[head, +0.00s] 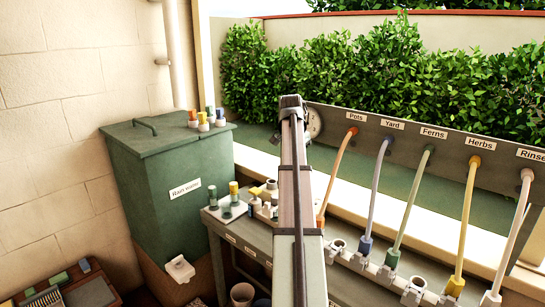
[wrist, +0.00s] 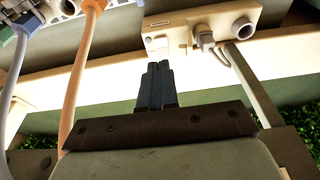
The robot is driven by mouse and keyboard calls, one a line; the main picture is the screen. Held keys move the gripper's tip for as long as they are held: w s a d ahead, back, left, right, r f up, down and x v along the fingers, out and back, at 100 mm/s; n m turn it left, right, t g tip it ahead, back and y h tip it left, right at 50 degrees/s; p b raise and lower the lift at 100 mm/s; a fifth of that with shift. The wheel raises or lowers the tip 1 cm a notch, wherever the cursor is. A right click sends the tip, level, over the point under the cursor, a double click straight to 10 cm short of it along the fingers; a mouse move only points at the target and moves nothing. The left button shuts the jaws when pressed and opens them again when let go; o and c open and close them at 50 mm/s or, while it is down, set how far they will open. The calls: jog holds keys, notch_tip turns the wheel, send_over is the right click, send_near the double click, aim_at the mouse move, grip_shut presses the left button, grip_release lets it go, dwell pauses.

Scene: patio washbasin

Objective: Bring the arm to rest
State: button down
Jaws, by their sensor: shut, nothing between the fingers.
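My gripper (wrist: 158,70) shows in the wrist view with its two dark fingers pressed together and nothing between them. It is over the pale ledge and near a cream block with a round socket (wrist: 203,27), apart from it as far as I can tell. In the head view my arm reaches up the middle of the picture, over the grey counter (head: 258,240) and in front of the hose panel. The fingers cannot be made out in that view.
Hoses hang from the labelled panel (head: 400,137) on the right; the orange hose (head: 337,170) is closest to my arm and also shows in the wrist view (wrist: 78,75). A green water tank (head: 170,195) stands left. Small bottles and fittings (head: 263,200) crowd the counter beside my arm.

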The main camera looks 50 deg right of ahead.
jog(key=w+a+f+n+y, duration=0.1)
jog(key=w+a+f+n, duration=0.45)
jog(key=a+f, duration=0.75)
jog(key=w+a+f+n, duration=0.3)
jog(key=w+a+f, duration=0.5)
jog(key=a+f, duration=0.55)
jog(key=s+a+f+n, duration=0.2)
jog(key=a+f, duration=0.3)
jog(key=a, duration=0.4)
jog(key=s+a+f+n+y, duration=0.1)
jog(key=a+f+n, duration=0.1)
jog(key=a+f, duration=0.5)
jog(key=s+a+f+n, duration=0.2)
jog(key=a+f+n, duration=0.15)
jog(key=a, duration=0.65)
jog(key=s+a+f+n, duration=0.2)
jog(key=s+a+f, duration=0.45)
jog(key=a, duration=0.25)
jog(key=s+f+g, duration=0.3)
jog(key=s+f, duration=0.7)
jog(key=s, duration=0.4)
jog(key=s+f+g, duration=0.3)
jog(key=s+f, duration=0.7)
jog(key=s, duration=0.5)
jog(key=shift+f+g+y, duration=0.3)
jog(key=shift+g, duration=0.1)
